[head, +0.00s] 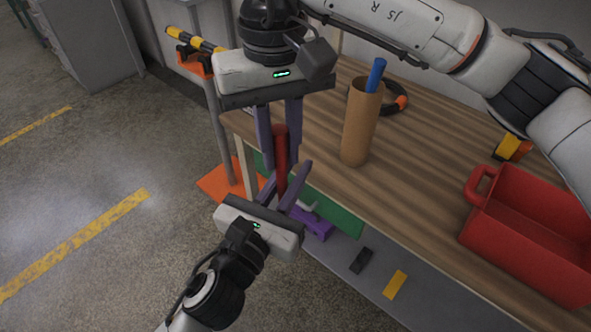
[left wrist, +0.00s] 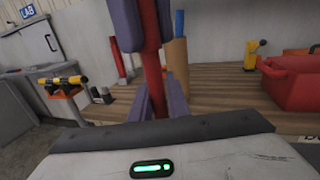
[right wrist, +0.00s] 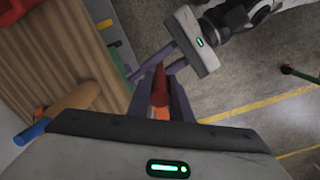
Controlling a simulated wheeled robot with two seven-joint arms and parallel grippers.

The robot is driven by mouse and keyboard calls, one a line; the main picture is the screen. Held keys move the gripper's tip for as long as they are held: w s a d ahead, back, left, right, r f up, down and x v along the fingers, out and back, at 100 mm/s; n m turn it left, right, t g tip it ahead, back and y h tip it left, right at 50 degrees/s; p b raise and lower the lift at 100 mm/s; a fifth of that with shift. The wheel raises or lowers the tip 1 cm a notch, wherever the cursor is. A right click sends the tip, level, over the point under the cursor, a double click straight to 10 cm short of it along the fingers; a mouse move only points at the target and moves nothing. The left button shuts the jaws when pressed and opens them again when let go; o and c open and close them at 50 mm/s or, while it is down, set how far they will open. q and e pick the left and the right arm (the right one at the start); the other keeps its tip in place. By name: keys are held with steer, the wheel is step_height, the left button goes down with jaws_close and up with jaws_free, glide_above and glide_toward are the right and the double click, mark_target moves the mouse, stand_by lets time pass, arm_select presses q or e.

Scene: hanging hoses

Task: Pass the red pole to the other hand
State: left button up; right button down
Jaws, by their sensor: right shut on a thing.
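The red pole (head: 281,160) is upright off the front left edge of the wooden table. My right gripper (head: 279,130), coming from above, is shut on its upper part. My left gripper (head: 288,178) is below, pointing up, with its purple fingers spread. The pole's lower part stands between these open fingers. In the left wrist view the pole (left wrist: 152,72) runs up between the fingers of both grippers. In the right wrist view the pole (right wrist: 159,90) points towards my left gripper (right wrist: 157,70). Whether a left finger touches the pole I cannot tell.
A brown tube (head: 360,135) with a blue rod (head: 376,75) stands on the wooden table (head: 420,150). A red bin (head: 530,225) is at the right. A yellow-and-black bar (head: 192,40) rests on an orange stand at the back left. The floor at left is clear.

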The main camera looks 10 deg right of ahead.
steer(key=c, duration=1.5)
jaws_free()
steer(key=shift+w+a, duration=0.1)
steer(key=shift+r, duration=0.1)
